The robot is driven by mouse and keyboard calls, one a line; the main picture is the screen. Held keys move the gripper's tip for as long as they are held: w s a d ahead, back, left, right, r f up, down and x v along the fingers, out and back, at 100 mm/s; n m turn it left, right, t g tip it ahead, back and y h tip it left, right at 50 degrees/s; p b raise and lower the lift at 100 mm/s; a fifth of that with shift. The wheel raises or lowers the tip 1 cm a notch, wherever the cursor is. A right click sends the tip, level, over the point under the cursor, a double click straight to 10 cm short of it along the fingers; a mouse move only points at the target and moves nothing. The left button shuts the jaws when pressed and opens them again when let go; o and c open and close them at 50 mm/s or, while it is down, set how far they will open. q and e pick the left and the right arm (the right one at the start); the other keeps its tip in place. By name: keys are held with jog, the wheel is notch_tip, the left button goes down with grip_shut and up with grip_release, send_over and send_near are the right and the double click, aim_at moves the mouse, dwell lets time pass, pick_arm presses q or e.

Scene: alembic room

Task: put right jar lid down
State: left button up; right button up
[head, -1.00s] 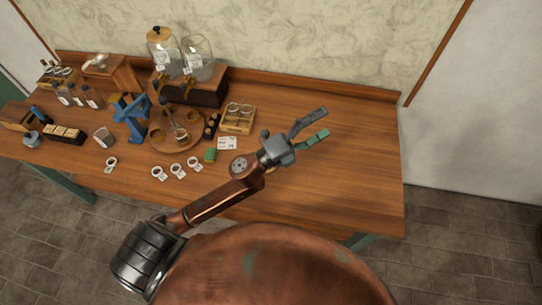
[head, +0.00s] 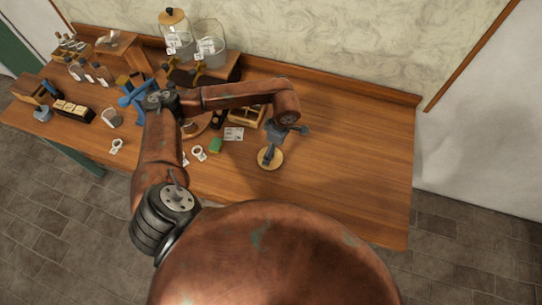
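The right glass jar (head: 210,46) stands open at the top on the wooden stand at the back of the table. The left jar (head: 175,42) beside it wears a wooden lid with a knob. A round pale wooden lid (head: 273,163) is seen over the middle of the table, near its front. My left gripper (head: 270,150) is directly at this lid, pointing down, with a dark finger overlapping its centre. Whether the fingers grip its knob, and whether it touches the table, is unclear. My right gripper is out of view.
The right part of the table (head: 355,165) is clear. A green block (head: 215,145), a white card (head: 233,134) and labelled rings (head: 199,153) lie left of the lid. My arm partly hides the round tray and the blue stand (head: 134,92).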

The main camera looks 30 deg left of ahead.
aim_at(277, 160)
pick_arm(q)
jog(key=f, duration=0.4)
jog(key=a+f+p, duration=0.1)
jog(key=f, duration=0.1)
jog(key=shift+s+f, duration=0.15)
jog(key=shift+f, duration=0.25)
jog(key=shift+c, duration=0.2)
